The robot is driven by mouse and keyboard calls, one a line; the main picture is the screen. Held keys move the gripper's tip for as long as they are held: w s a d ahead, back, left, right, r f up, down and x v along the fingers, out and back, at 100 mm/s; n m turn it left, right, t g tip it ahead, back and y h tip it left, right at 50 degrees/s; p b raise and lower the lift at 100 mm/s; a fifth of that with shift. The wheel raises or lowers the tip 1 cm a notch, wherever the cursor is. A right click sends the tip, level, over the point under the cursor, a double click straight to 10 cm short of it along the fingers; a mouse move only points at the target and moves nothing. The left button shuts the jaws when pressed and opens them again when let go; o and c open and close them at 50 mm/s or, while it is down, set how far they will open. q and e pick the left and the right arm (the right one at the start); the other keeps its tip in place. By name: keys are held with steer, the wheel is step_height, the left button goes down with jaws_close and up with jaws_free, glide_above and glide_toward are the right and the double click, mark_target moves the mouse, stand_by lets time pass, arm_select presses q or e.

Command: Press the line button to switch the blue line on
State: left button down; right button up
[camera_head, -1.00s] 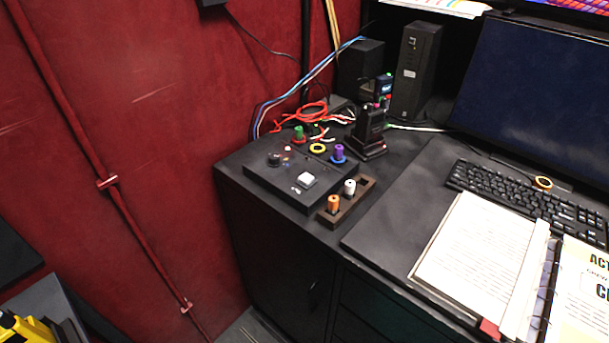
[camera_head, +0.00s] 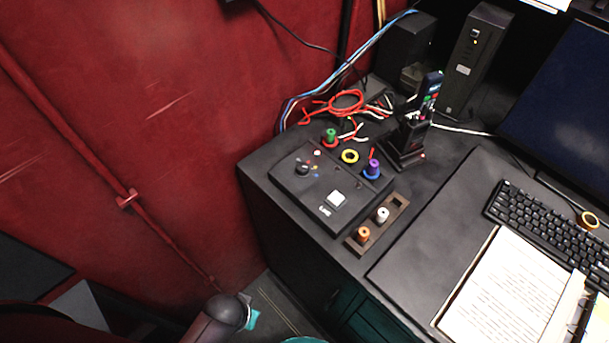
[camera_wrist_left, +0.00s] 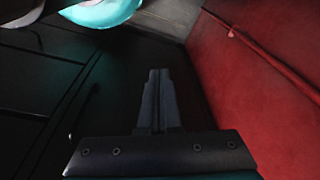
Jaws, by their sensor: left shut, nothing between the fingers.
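A black control box (camera_head: 300,190) lies on the desk corner in the head view. No blue line shows lit. My left gripper (camera_wrist_left: 158,72) is shut and empty in the left wrist view, in front of the dark cabinet side and apart from the box. My right gripper is not in view.
Green (camera_head: 330,136) and purple (camera_head: 373,168) pegs and a yellow ring (camera_head: 349,156) are at the box's far side. A wooden holder (camera_head: 395,217) with orange and white pegs stands right of it. A radio (camera_head: 408,140) stands behind. A red wall (camera_head: 110,110) is left.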

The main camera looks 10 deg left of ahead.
arm_select(q)
steer(key=w+d+r+n+t+h+p, duration=0.1)
steer(key=w+d+r+p, duration=0.15)
steer(key=r, duration=0.75)
steer(key=w+d+r+p, duration=0.1)
steer(key=w+r+p, duration=0.25)
steer(key=r, duration=0.65)
steer(key=w+d+r+n+t+h+p, duration=0.1)
steer(key=w+d+r+p, duration=0.2)
steer(key=r, duration=0.7)
steer(key=w+d+r+n+h+p, duration=0.3)
steer(key=w+d+n, duration=0.5)
steer(key=w+n, duration=0.5)
steer(key=r+n+h, duration=0.1)
steer(key=n+h, duration=0.1)
steer(key=shift+w+d+h, duration=0.15)
steer(key=shift+d+h, duration=0.1)
steer(key=shift+h, duration=0.15)
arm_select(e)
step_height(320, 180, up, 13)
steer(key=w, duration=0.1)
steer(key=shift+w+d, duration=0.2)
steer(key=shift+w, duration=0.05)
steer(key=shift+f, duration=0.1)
